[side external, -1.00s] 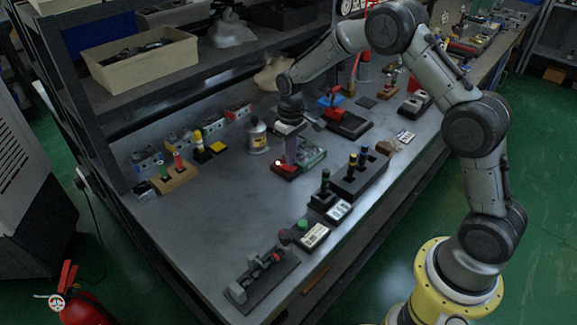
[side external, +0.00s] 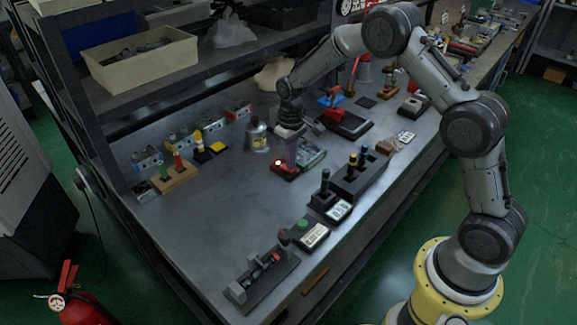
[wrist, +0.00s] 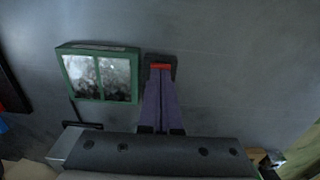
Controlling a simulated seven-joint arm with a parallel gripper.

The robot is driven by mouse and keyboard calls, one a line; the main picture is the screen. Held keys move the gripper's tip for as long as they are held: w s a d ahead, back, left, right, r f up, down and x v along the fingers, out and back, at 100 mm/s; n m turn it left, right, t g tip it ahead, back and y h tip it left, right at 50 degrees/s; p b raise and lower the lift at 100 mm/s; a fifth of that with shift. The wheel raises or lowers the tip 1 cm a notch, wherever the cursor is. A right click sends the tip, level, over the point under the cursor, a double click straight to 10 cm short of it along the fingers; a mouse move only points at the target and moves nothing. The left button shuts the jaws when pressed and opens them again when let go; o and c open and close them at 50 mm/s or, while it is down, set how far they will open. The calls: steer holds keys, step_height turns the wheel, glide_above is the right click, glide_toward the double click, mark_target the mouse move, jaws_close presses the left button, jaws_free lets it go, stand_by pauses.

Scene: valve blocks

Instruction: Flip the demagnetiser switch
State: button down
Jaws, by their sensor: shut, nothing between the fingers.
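A small red block (side external: 285,169) with a bright lit spot on its left end sits mid-bench, against a green-edged box (side external: 312,154). It appears to be the demagnetiser, though no label is readable. In the wrist view a red strip (wrist: 160,66) on a dark base shows just beyond my fingertips; it may be the switch. My gripper (side external: 291,166) points down with its purple fingers together, empty, at or just above the red block. The fingers hide part of it, and I cannot tell whether they touch. The green-framed box with clear panes (wrist: 99,76) is left of the fingers in the wrist view.
A metal can (side external: 257,135) stands behind to the left. A dark block with upright knobs (side external: 358,178) is to the right. A black vise-like fixture (side external: 262,277) lies near the front edge. The bench left of the red block is clear.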

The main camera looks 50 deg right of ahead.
steer(key=shift+f, duration=0.15)
steer(key=shift+r, duration=3.55)
